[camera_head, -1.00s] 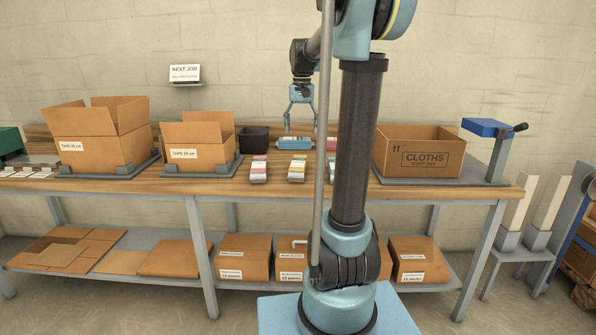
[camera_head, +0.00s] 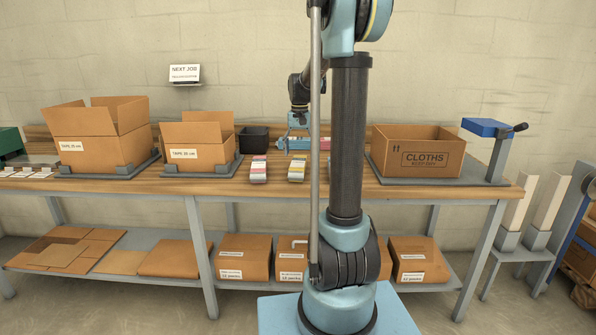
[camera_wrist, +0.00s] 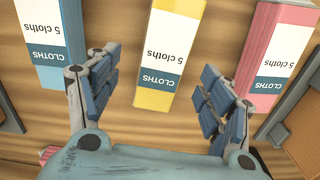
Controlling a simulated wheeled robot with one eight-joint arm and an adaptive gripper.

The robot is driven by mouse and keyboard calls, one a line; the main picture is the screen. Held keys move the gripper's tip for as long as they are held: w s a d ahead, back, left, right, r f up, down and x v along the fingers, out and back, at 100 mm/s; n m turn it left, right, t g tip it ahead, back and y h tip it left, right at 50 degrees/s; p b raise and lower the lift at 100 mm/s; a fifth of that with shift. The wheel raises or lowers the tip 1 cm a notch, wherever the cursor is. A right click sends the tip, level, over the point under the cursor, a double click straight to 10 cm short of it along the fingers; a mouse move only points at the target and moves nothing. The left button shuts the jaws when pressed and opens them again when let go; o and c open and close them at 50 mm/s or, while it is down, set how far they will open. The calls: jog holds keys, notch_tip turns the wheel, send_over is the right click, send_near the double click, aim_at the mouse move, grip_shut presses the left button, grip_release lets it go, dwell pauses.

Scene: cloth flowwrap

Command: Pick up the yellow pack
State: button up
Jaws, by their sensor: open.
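The yellow pack (camera_head: 297,169) lies flat near the front of the bench, with a white label reading "5 cloths". In the wrist view the yellow pack (camera_wrist: 172,50) is upside down in the middle, ahead of and between my two fingers. My gripper (camera_head: 297,143) is open and empty, just behind the pack in the head view; its spread fingers (camera_wrist: 160,88) show below it in the wrist view. The pink pack (camera_wrist: 279,50) lies to the right there, and the blue pack (camera_wrist: 55,40) to the left.
In the head view the pink pack (camera_head: 259,169) lies left of the yellow one, with bare wood between. Another pink pack (camera_head: 325,143) lies farther back. A dark bin (camera_head: 253,140) and open cartons (camera_head: 199,148) stand left; the CLOTHS box (camera_head: 425,152) stands right.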

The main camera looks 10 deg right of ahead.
aim_at(298, 162)
jog(key=shift+w+a+f, duration=0.1)
jog(key=shift+f, duration=1.6)
jog(key=shift+w+a+f, duration=0.1)
jog(key=shift+f, duration=1.55)
jog(key=shift+c, duration=0.5)
jog(key=c, duration=1)
